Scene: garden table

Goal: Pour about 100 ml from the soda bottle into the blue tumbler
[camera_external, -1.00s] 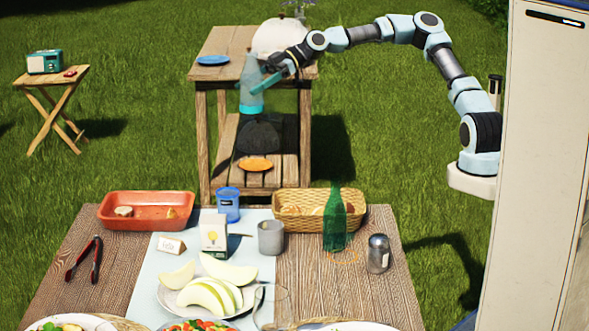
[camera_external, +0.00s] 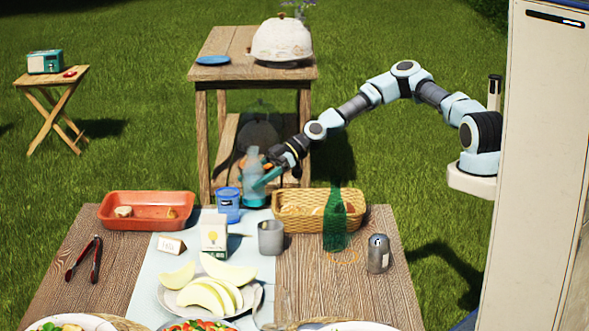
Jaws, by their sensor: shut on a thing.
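The soda bottle (camera_external: 251,164), clear with teal liquid in its lower part, is upright at the far edge of the near table. My gripper (camera_external: 266,178) is shut on it from the right. I cannot tell whether its base touches the table. A blue tumbler-like cup (camera_external: 228,206) with a pale label stands just left of and nearer than the bottle, beside the red tray. I cannot see inside it.
A grey cup (camera_external: 271,239), a carton (camera_external: 214,234), a bread basket (camera_external: 291,211), a green bottle (camera_external: 335,226) and a metal shaker (camera_external: 378,253) stand close by. A red tray (camera_external: 147,211) lies at left. Melon slices (camera_external: 207,293) lie in front.

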